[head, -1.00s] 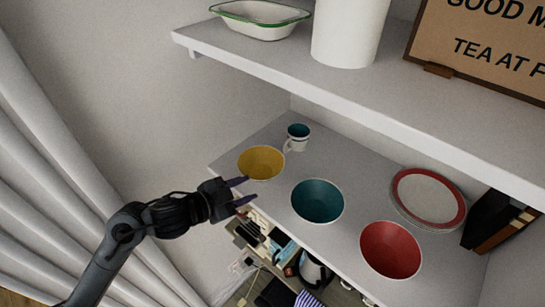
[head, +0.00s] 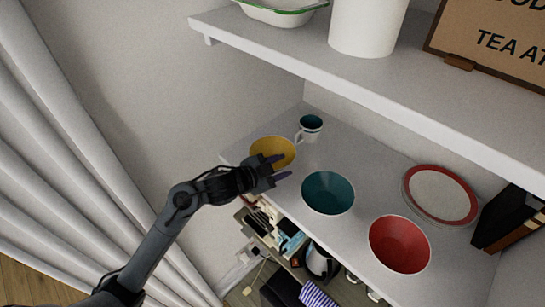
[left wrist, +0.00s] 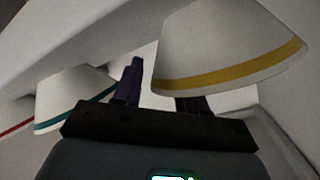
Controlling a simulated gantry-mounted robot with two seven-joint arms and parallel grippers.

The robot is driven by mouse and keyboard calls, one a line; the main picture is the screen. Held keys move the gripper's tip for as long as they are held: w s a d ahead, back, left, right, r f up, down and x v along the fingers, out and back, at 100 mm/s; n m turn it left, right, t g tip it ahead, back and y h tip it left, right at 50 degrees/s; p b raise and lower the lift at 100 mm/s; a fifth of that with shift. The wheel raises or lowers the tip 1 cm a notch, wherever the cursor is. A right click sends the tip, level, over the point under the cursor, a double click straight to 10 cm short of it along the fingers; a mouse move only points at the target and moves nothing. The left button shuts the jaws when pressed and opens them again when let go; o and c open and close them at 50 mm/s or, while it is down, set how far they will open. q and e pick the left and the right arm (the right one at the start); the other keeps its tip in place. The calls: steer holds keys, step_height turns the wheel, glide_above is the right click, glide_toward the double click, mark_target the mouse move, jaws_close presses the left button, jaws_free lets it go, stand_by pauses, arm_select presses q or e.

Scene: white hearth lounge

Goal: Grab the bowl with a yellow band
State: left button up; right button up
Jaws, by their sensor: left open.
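The bowl with a yellow band (head: 271,149) has a yellow inside and stands on the lower shelf, left of a teal bowl (head: 327,193). In the left wrist view it shows large, with a white outside and a yellow band (left wrist: 230,76). My left gripper (head: 284,167) is open at the bowl's front right side and covers part of it in the head view. In the left wrist view one finger (left wrist: 133,80) stands left of the bowl, and the other is partly hidden by it. I cannot tell whether they touch. My right gripper is not in view.
A red bowl (head: 399,243), a red-rimmed plate (head: 440,195) and a mug (head: 310,128) share the lower shelf (head: 365,165). The upper shelf (head: 400,95) overhangs it. A white curtain (head: 60,190) hangs at the left.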

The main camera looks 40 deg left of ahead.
arm_select(q)
steer(key=shift+w+d+f, duration=0.1)
steer(key=shift+w+f, duration=0.15)
steer(key=shift+w, duration=0.25)
steer(key=shift+c, duration=0.4)
jaws_close()
steer(key=shift+r, duration=0.1)
